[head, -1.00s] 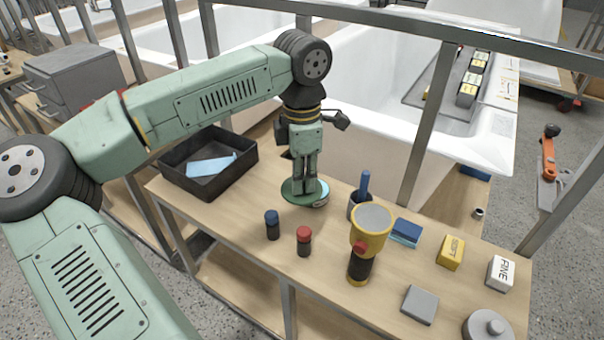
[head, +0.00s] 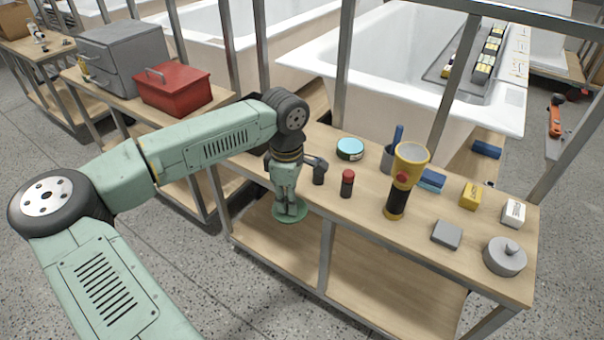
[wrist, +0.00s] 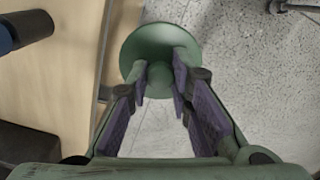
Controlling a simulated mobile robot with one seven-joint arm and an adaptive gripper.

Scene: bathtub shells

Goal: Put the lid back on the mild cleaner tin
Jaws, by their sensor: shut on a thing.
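My gripper (head: 285,190) is shut on the knob of a round green lid (head: 291,212). The lid hangs below the fingers, beyond the bench's front edge. In the wrist view, the lid (wrist: 143,42) is ahead of my gripper (wrist: 160,82), with its knob between the fingers. A low, round open tin (head: 350,149) with a green side and light blue contents stands on the bench, to the right of and behind my gripper. Its label is not readable. The lid is apart from the tin.
A dark-capped jar (head: 319,175) and a red-capped jar (head: 347,184) stand between lid and tin or nearby. A yellow-and-black torch-like object (head: 398,190), a cup with a blue handle (head: 387,158) and several blocks are to the right. The lower shelf (head: 380,290) is bare.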

